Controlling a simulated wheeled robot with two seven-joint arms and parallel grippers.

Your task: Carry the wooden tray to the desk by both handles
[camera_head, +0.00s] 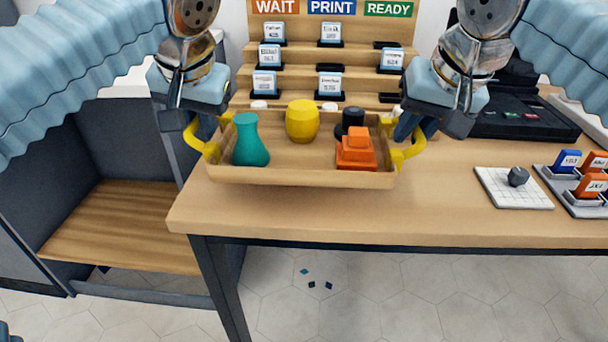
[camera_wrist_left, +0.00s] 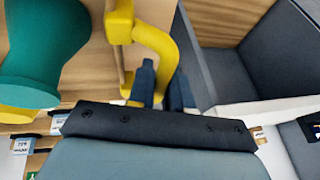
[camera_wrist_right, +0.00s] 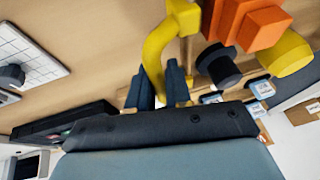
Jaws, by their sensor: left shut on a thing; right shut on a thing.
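The wooden tray (camera_head: 300,177) is level at the left part of the desk (camera_head: 450,228); whether it touches the desktop cannot be told. It carries a teal flask-shaped piece (camera_head: 250,143), a yellow barrel-shaped piece (camera_head: 302,121), an orange stepped piece (camera_head: 356,152) and a black piece (camera_head: 350,119). My left gripper (camera_head: 200,125) is shut on the left yellow handle, which shows in the left wrist view (camera_wrist_left: 160,50). My right gripper (camera_head: 408,128) is shut on the right yellow handle, which shows in the right wrist view (camera_wrist_right: 155,55).
A stepped wooden rack (camera_head: 300,55) with WAIT, PRINT and READY signs and small cards stands behind the tray. A white grid plate (camera_head: 513,188) and a grey holder (camera_head: 585,190) lie at right. A grey-walled cubby (camera_head: 110,215) stands left. The desk's front middle is clear.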

